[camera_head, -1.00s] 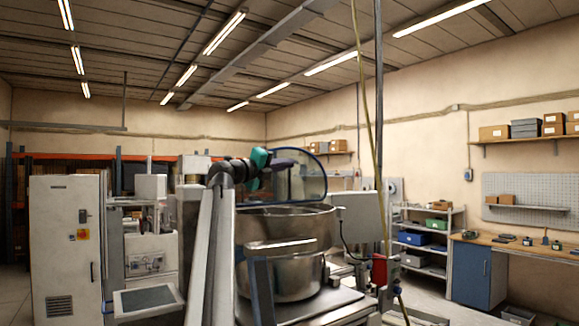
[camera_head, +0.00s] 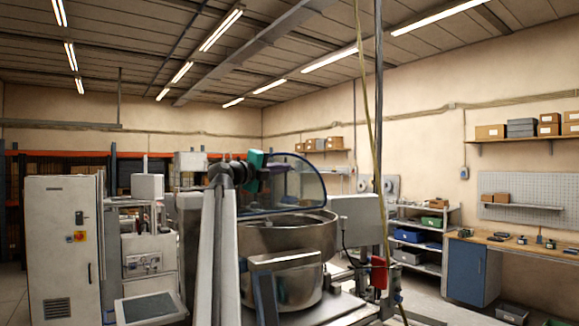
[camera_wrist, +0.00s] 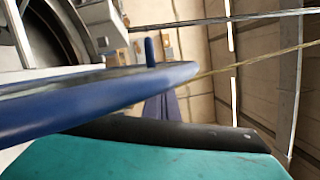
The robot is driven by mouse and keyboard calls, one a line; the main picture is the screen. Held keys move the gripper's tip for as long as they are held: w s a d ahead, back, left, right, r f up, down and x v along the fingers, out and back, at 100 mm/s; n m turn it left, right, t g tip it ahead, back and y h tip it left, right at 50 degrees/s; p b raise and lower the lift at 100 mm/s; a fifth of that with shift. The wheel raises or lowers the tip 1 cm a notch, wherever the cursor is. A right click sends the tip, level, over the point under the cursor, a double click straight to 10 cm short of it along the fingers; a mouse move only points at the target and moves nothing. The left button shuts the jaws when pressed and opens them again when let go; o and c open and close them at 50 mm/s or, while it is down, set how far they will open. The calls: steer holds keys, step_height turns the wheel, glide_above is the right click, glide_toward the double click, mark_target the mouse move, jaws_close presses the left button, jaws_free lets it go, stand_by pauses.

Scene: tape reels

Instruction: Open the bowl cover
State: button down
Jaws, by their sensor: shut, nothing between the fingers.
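The bowl cover (camera_head: 308,184) is a clear panel with a dark blue rim. In the head view it stands raised and tilted above the steel mixing bowl (camera_head: 312,238), whose mouth shows below it. My gripper (camera_head: 279,172) is shut and empty at the left part of the cover, behind my teal and black wrist. I cannot tell whether it touches the cover. In the wrist view the blue rim (camera_wrist: 100,90) crosses close in front of the camera, above my teal wrist housing. The fingertips are not clear there.
A grey machine housing (camera_head: 357,218) stands right of the bowl, with a vertical pole (camera_head: 378,120) and hanging cable beside it. A white control cabinet (camera_head: 60,245) is at left. Shelves (camera_head: 420,235) and a workbench (camera_head: 500,245) line the right wall.

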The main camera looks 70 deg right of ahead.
steer(key=shift+s+d, duration=0.1)
steer(key=shift+a, duration=0.2)
steer(key=w+a+b, duration=0.1)
steer(key=a+b, duration=0.1)
steer(key=a, duration=0.9)
steer(key=shift+a+f+b, duration=0.15)
steer(key=shift+f+b, duration=0.15)
steer(key=shift+b, duration=0.05)
stand_by(0.4)
steer(key=shift+w, duration=0.1)
stand_by(0.4)
